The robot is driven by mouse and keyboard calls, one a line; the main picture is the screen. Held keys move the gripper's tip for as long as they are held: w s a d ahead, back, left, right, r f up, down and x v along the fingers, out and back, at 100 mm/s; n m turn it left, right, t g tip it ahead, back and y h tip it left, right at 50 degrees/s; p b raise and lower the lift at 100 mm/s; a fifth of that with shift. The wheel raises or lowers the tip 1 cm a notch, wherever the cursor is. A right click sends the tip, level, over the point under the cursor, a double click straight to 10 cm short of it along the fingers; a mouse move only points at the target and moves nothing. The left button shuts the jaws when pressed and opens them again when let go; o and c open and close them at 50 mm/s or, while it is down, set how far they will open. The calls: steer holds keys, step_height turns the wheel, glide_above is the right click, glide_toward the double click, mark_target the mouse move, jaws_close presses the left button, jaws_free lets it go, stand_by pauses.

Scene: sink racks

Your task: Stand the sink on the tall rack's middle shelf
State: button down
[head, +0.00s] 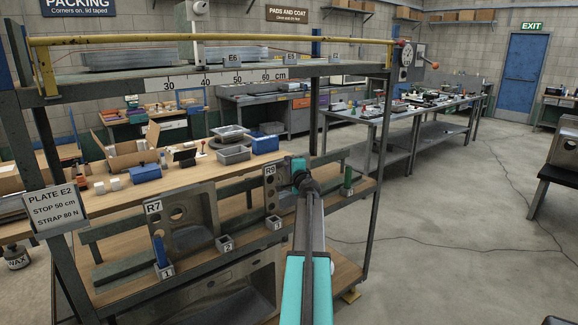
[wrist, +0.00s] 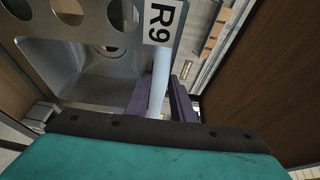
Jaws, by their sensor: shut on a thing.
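My gripper (head: 301,172) is shut on the sink's right edge, with purple jaws (wrist: 160,97) either side of that edge in the wrist view. My arm hides part of the sink's right side. I cannot tell whether its bottom edge touches the shelf.
Another sink, R7 (head: 188,224), stands at left on the middle shelf by a blue peg (head: 161,250). A green peg (head: 347,178) stands right of my arm. A larger sink (head: 225,298) is below. The yellow-railed top shelf (head: 130,81) is above.

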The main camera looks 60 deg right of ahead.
steer(key=shift+a+f+b, duration=0.15)
steer(key=shift+f+b, duration=0.25)
steer(key=shift+b, duration=0.05)
stand_by(1.1)
steer(key=c, duration=1.5)
jaws_free()
steer(key=shift+o, duration=0.2)
steer(key=b+v, duration=0.2)
steer(key=v, duration=1.1)
steer(key=shift+s+a, duration=0.15)
steer(key=shift+s, duration=0.2)
